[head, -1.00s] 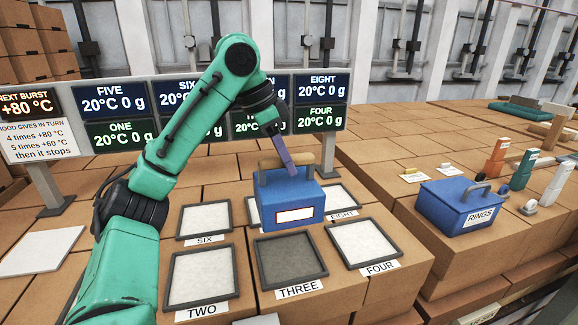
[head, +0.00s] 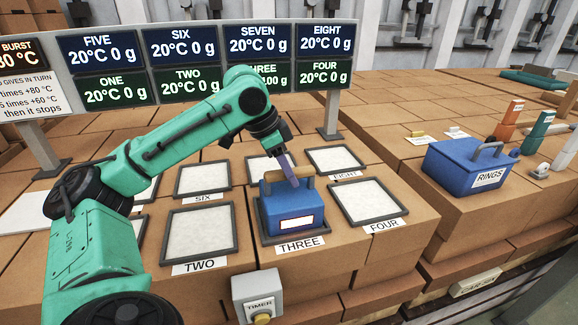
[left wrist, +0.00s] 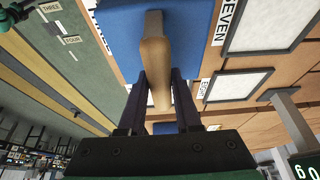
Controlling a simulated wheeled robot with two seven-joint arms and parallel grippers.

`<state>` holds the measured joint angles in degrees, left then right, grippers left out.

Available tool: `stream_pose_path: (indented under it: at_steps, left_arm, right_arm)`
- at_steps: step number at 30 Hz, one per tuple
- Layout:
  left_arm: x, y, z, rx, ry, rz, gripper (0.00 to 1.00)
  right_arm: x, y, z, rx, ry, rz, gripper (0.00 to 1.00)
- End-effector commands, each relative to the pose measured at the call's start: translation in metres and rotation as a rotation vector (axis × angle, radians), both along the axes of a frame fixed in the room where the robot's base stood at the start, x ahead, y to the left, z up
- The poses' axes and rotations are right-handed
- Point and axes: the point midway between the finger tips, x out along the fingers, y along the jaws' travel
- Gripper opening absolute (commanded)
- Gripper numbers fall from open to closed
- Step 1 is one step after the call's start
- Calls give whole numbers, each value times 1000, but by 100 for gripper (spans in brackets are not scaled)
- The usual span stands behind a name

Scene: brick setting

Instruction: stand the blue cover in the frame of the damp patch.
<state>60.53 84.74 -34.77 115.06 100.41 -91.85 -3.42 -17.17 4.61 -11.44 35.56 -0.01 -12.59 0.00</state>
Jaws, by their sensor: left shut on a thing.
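The blue cover (head: 291,213), a box with a wooden handle (head: 303,171) and a white label with an orange edge, is upright at the grey frame marked THREE (head: 298,239). Its base appears inside the rim and hides the dark patch. I cannot tell for sure whether it bears on the patch. My left gripper (head: 291,178) is shut on the handle from above. In the left wrist view the fingers (left wrist: 158,92) close around the handle, with the blue top (left wrist: 193,40) beyond. My right gripper is not in view.
Pale patches in frames TWO (head: 201,236), FOUR (head: 366,203), SIX (head: 203,179) and EIGHT (head: 335,159) surround it. A TIMER box (head: 259,295) is in front. A blue RINGS box (head: 467,166) stands right. The display board (head: 205,65) is behind; reading THREE is partly hidden.

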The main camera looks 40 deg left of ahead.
Motion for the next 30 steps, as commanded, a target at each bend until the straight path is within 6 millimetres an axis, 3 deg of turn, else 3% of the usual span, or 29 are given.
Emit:
stream_pose_path:
  at_steps: [1, 2, 3, 4, 13, 16, 24, 30]
  left_arm:
    - [0, 0, 2, 0, -5, 0, 0]
    - [-1, 0, -2, 1, 6, -2, 44]
    - [-1, 0, -2, 1, 5, -2, 59]
    - [-1, 0, -1, 1, 5, -2, 62]
    - [-1, 0, 0, 0, 4, -1, 62]
    - [-3, 2, 10, 0, 0, 0, 62]
    - [-24, 17, 77, -3, -2, -2, 62]
    - [-36, 25, 109, -3, 1, -2, 62]
  right_arm:
    - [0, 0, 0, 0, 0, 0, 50]
    - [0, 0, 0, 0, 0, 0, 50]
    - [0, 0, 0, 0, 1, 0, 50]
    - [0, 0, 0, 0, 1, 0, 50]
    - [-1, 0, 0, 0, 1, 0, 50]
    - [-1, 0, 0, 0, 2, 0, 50]
    - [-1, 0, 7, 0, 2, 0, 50]
    - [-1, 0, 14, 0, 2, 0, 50]
